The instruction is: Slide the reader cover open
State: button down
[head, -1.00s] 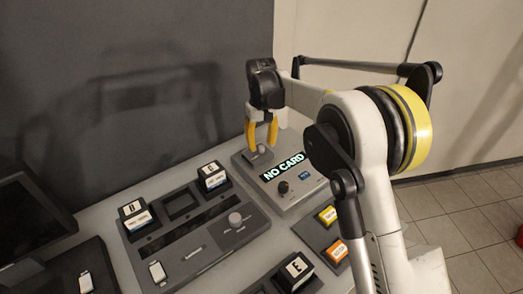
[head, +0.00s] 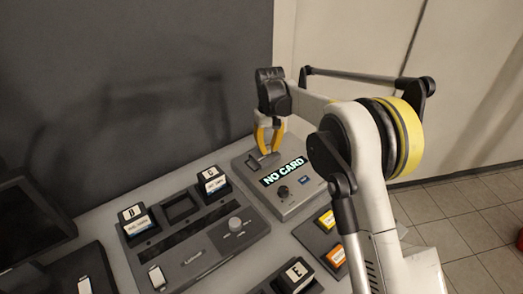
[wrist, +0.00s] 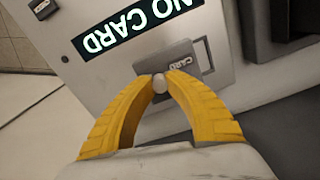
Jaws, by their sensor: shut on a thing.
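The card reader (head: 306,197) is a light grey box with a lit "NO CARD" screen (head: 283,171), at the right end of the console in the head view. Its cover (wrist: 180,57) is a small grey plate marked "CARD", with a round pale knob (wrist: 160,82) at its edge in the wrist view. My gripper (head: 265,152) comes down on the reader from above, and its yellow fingers are shut on the knob, as the wrist view (wrist: 160,84) also shows. The fingers hide part of the cover in the head view.
A dark wall stands behind the console.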

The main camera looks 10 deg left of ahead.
jog(key=w+d, duration=0.3)
jog(key=w, duration=0.1)
jog(key=shift+d+p, duration=0.3)
jog(key=shift+p, duration=0.1)
jog(key=c, duration=1.3)
grip_release()
jog(key=shift+r, duration=0.1)
notch_tip(320, 180, up, 12)
